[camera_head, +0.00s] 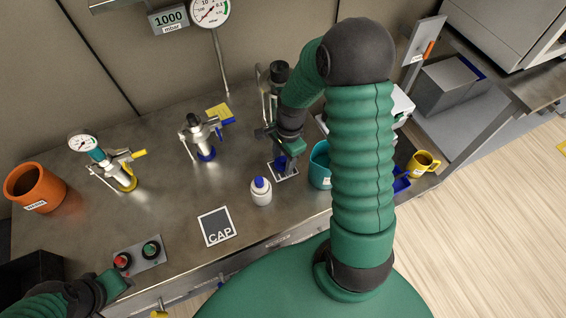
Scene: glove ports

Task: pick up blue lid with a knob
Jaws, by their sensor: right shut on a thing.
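The blue lid (281,163) is small in view at the tips of my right gripper (284,154), over a small pale square plate on the metal bench. My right gripper points down and is shut on the lid. Its fingers hide part of the lid and its knob, and I cannot tell whether the lid still touches the plate. A white bottle with a blue top (261,191) stands upright just in front. My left gripper (113,285) is low at the left, near the bench's front edge; its jaw opening is not clear.
A dark square marked CAP (217,227) lies on the bench. A teal cup (320,166) stands close right of my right gripper. Two valve fittings (200,138) stand behind left. A button box (139,256) and an orange pot (35,187) are at left.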

